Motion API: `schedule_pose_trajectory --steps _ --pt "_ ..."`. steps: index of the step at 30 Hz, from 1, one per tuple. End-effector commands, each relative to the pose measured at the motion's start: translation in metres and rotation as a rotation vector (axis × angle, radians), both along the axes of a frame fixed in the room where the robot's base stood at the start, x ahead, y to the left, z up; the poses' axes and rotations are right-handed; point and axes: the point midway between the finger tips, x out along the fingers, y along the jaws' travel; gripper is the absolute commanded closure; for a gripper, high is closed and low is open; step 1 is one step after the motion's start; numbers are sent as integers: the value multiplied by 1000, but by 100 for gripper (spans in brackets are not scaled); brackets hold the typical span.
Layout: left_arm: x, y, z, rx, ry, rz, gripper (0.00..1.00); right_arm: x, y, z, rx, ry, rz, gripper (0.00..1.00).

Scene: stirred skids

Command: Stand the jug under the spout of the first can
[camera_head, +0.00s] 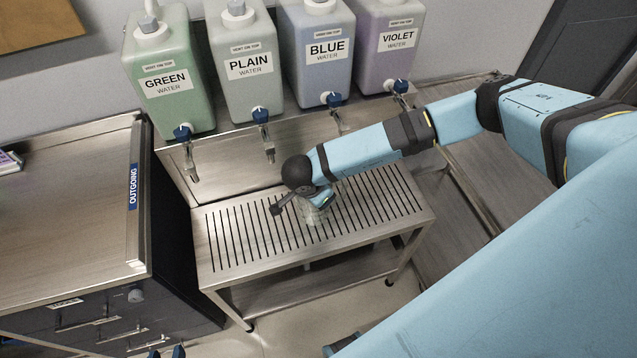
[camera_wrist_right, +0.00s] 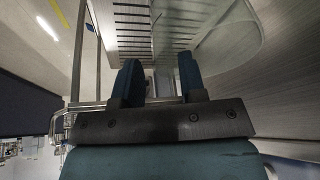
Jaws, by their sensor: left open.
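The clear jug (camera_head: 313,214) is on or just above the slatted drip stand, below the blue and plain cans, partly hidden by my right gripper (camera_head: 322,196). In the right wrist view the jug (camera_wrist_right: 225,40) is close ahead, and the two fingers of my right gripper (camera_wrist_right: 160,78) are apart at its near side. I cannot tell whether they grip it. The first can from the left, GREEN WATER (camera_head: 170,75), has its spout (camera_head: 190,162) above the stand's left end. My left gripper (camera_head: 166,353) is open at the bottom edge, mostly out of frame.
The PLAIN (camera_head: 240,55), BLUE (camera_head: 318,50) and VIOLET (camera_head: 390,45) cans stand to the right on the same shelf. The slatted drip stand (camera_head: 235,262) has free room at its left. A cabinet marked OUTGOING (camera_head: 70,225) stands left of it.

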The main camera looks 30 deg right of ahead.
Motion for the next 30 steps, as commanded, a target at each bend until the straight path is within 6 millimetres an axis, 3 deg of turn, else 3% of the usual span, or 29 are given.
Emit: schedule_pose_trajectory --steps 6,13,14,18,19,30 --pt "-1 -1 4 -1 4 0 57 2 -10 -24 0 1 -1 62" --pt "-2 -1 1 0 8 -1 57 2 -10 -26 0 0 0 62" --pt "-2 -1 1 0 8 -1 57 2 -10 -26 0 1 0 64" --pt "-2 -1 1 0 8 -1 57 2 -10 -26 0 1 0 97" --pt "-2 -1 1 0 8 -1 57 2 -10 -26 0 1 0 100" --pt "-1 -1 3 -1 4 0 57 3 -10 -23 1 0 -1 100"
